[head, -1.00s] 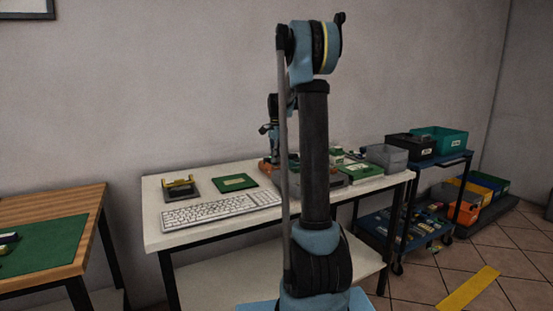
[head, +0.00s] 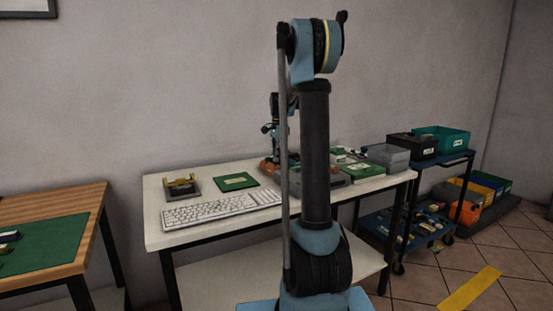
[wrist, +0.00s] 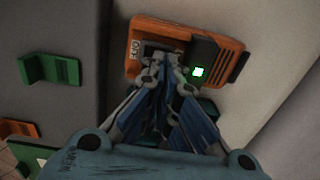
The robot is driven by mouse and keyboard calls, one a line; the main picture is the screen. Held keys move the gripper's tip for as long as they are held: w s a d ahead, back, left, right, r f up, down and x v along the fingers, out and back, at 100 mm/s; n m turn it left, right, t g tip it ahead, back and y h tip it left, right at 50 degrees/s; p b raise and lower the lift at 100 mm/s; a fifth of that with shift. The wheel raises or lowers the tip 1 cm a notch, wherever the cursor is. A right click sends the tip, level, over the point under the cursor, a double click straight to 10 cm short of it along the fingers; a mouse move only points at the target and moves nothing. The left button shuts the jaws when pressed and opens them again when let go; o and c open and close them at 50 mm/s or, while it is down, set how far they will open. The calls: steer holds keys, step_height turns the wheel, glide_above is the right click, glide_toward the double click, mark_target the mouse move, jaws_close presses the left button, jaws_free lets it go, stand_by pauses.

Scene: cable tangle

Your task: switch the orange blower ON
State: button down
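The orange blower (wrist: 215,41) is at the top centre of the wrist view. It has vent slots on its right side, a small white label on its left and a dark panel. In the head view the blower (head: 267,167) shows on the white table, partly hidden behind my arm.
The white table (head: 160,235) also bears a keyboard (head: 220,207), a green board (head: 237,182) and a small yellow-and-dark fixture (head: 181,187). Grey bins (head: 388,157) stand at its right end. A blue cart (head: 450,157) with bins is beyond. Green holders (wrist: 48,70) show left in the wrist view.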

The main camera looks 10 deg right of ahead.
step_height(320, 180, up, 13)
steer(key=s+a+f+n, duration=0.1)
steer(key=s+n, duration=0.3)
steer(key=s, duration=0.8)
steer(key=s+f+n+t, duration=0.1)
steer(key=s+f+n, duration=0.4)
steer(key=s+f, duration=0.7)
steer(key=s+a+f+n, duration=0.1)
steer(key=s+f+n, duration=0.4)
steer(key=s+f, duration=0.7)
steer(key=s, duration=0.8)
steer(key=shift+s+f+n+t, duration=0.3)
steer(key=shift+f+n+t, duration=0.05)
steer(key=shift+n+t, duration=0.05)
steer(key=shift+w+f, duration=0.2)
steer(key=shift+w, duration=0.25)
